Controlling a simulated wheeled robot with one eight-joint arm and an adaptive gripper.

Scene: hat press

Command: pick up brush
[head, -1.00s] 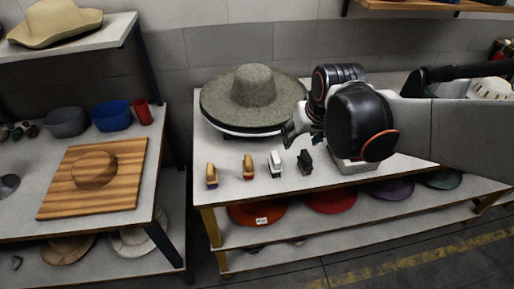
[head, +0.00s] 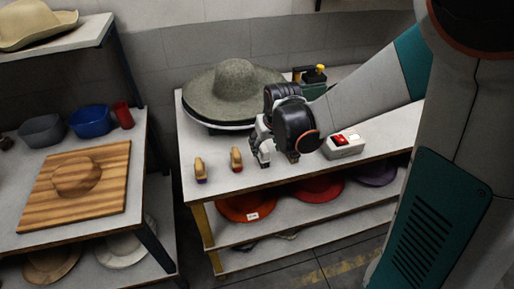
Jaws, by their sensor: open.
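Small brushes stand in a row near the front of the white table. Two with tan wooden handles, the left brush (head: 200,170) and the second brush (head: 236,159), show clearly and stand apart from my gripper. My gripper (head: 266,156) is open and lowered at the row's right part, where a white brush and a black brush stood in the earlier view. My fingers and wrist largely cover those two. I cannot tell whether a finger touches either one.
A wide grey-green hat (head: 236,90) sits behind the brushes. A white box with red buttons (head: 343,144) stands right of my gripper. A wooden board (head: 112,208) lies on the left table, with a blue bowl (head: 90,122) behind. Coloured hats lie on the shelf below.

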